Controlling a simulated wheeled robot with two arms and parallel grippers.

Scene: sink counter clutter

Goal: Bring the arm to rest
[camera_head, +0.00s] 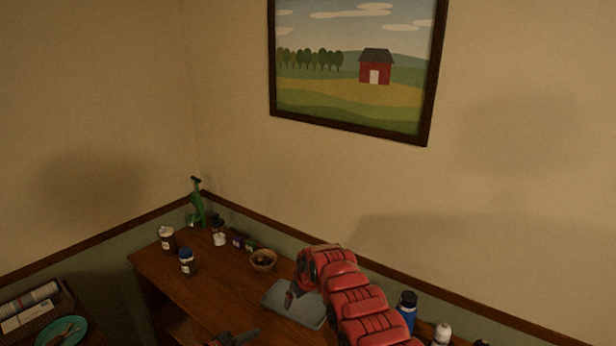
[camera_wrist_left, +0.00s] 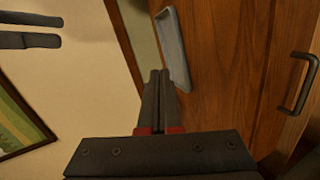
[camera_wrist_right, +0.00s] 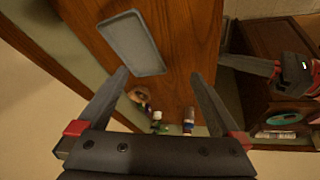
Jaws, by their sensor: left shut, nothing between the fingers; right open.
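My right arm reaches in from the lower right in the head view. Its gripper (camera_head: 291,298) is over the grey tray (camera_head: 312,312). In the right wrist view this gripper (camera_wrist_right: 158,78) has its fingers wide apart with nothing between them. My left gripper (camera_head: 246,337) shows at the bottom edge of the head view, partly cut off. In the left wrist view its fingers (camera_wrist_left: 159,76) are together and empty. The left gripper also shows at the right of the right wrist view (camera_wrist_right: 250,65).
On the wooden counter (camera_head: 215,300) stand a dark-blue-capped jar (camera_head: 187,263), a brown jar (camera_head: 167,240), a green spray bottle (camera_head: 196,205) and a basket (camera_head: 263,260). A blue bottle (camera_head: 407,310) stands near my right arm. A teal plate (camera_head: 62,331) is at lower left.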

